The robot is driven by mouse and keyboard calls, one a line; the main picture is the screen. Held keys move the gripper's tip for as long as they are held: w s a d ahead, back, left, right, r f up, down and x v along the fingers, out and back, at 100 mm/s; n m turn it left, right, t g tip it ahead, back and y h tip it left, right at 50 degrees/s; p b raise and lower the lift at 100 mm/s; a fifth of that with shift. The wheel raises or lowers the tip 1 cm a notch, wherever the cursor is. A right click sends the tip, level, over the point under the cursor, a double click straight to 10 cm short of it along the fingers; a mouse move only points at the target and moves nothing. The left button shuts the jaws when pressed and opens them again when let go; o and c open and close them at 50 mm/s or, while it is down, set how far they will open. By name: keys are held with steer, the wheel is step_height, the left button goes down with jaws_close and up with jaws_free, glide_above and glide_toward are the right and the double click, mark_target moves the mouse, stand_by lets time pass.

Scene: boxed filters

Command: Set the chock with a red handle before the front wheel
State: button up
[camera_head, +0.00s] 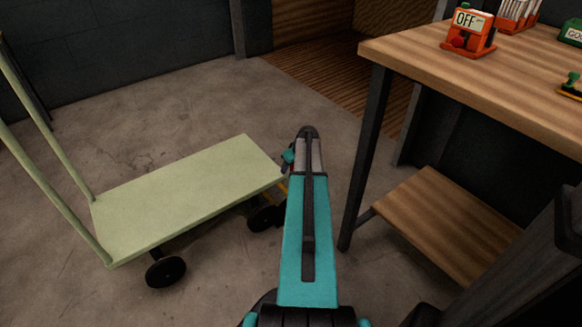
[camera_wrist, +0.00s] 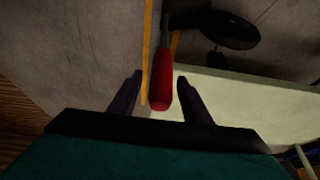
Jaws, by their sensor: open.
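The chock's red handle (camera_wrist: 160,90) shows in the middle of the wrist view, with a grey shaft above it. The chock's body is not clearly visible. My gripper (camera_wrist: 159,76) is open, with one dark finger on each side of the handle and gaps between; I cannot tell how far the handle reaches in depth. A black wheel (camera_wrist: 228,31) lies above and right of the handle. In the head view, the pale green cart (camera_head: 185,195) has a wheel (camera_head: 264,218) beside my arm, partly hidden. My arm hides the chock there.
Yellow strips (camera_wrist: 148,45) run beside the handle. The cart's deck edge is close to my gripper's right. A wooden workbench (camera_head: 480,60) with a lower shelf (camera_head: 450,215) stands right of my arm, bearing an OFF-labelled orange item (camera_head: 468,35). Floor behind the cart is clear.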

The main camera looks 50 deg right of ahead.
steer(key=p+v, duration=0.4)
steer(key=v, duration=0.9)
steer(key=shift+r, duration=0.35)
steer(key=shift+a, duration=0.15)
